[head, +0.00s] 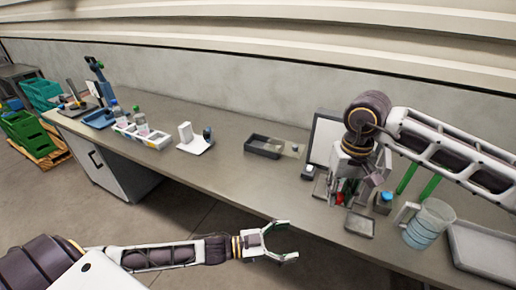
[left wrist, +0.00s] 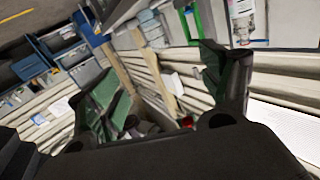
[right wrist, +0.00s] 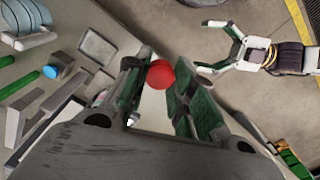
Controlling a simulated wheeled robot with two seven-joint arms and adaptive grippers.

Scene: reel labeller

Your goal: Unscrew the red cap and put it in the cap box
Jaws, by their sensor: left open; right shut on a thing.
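The red cap (right wrist: 160,74) shows as a round red shape between the fingertips of my right gripper (right wrist: 161,80) in the right wrist view. In the head view, my right gripper (head: 346,190) points down over the right part of the bench, with a bit of the red cap (head: 340,198) visible low at its fingers. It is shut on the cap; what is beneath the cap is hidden. My left gripper (head: 284,241) is open and empty in front of the bench edge. I cannot tell which container is the cap box; a small grey tray (head: 360,225) lies just right of the right gripper.
A dark open box (head: 263,146) sits mid-bench. A clear jug (head: 427,226) and a blue-capped item (head: 384,197) stand right of my right gripper, near green bars (head: 430,187). A large grey tray (head: 482,252) is at far right.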

